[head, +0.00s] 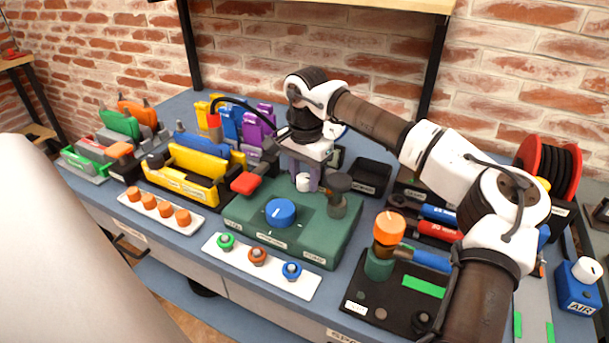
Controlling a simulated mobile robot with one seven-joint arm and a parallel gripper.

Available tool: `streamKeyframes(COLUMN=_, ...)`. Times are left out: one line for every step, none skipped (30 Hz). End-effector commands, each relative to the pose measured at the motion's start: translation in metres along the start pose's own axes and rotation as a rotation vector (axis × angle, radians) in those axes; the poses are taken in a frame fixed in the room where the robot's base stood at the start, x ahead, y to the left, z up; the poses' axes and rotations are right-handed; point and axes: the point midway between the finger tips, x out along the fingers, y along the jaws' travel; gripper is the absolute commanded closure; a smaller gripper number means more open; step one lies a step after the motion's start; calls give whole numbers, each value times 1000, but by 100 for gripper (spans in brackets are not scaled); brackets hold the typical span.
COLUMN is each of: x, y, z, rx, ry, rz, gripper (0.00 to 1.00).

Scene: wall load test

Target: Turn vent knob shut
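A green box (250,219) stands in the middle of the bench. It carries a large blue knob (280,212) with a white mark in front, a dark grey knob (338,192) on a post at right, a red lever-like piece (245,183) at left and a small white piece (303,182) at the back. The labels on its front are too small to read surely, so I cannot tell which knob is the vent knob. My gripper (302,180) points down at the back of the box, beside or over the white piece. Its fingertips are partly hidden, and contact is unclear.
In front lies a white strip (262,280) with green, orange and blue knobs. A black plate (372,300) with an orange-topped valve (389,228) stands at right, near my arm. Yellow and black holders (184,174) crowd the left. A dark empty tray (368,176) sits behind.

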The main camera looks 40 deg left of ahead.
Motion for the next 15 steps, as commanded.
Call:
streamKeyframes(x=0, y=0, z=0, rx=0, ry=0, rz=0, gripper=70)
streamKeyframes(x=0, y=0, z=0, rx=0, ry=0, rz=0, gripper=74)
streamKeyframes(x=0, y=0, z=0, rx=0, ry=0, rz=0, gripper=79)
streamKeyframes(x=0, y=0, z=0, rx=0, ry=0, rz=0, gripper=83)
streamKeyframes(x=0, y=0, z=0, rx=0, ry=0, rz=0, gripper=87)
streamKeyframes(x=0, y=0, z=0, rx=0, ry=0, rz=0, gripper=90)
streamKeyframes(x=0, y=0, z=0, rx=0, ry=0, rz=0, gripper=90)
streamKeyframes(x=0, y=0, z=0, rx=1, ry=0, rz=0, gripper=90)
streamKeyframes(x=0, y=0, z=0, rx=3, ry=0, rz=0, gripper=90)
streamKeyframes(x=0, y=0, z=0, rx=5, ry=0, rz=0, gripper=90)
streamKeyframes(x=0, y=0, z=0, rx=9, ry=0, rz=0, gripper=90)
streamKeyframes(x=0, y=0, z=0, rx=15, ry=1, rz=0, gripper=90)
streamKeyframes(x=0, y=0, z=0, rx=21, ry=1, rz=0, gripper=90)
streamKeyframes(x=0, y=0, z=0, rx=29, ry=1, rz=0, gripper=90)
streamKeyframes(x=-1, y=0, z=0, rx=43, ry=2, rz=0, gripper=91)
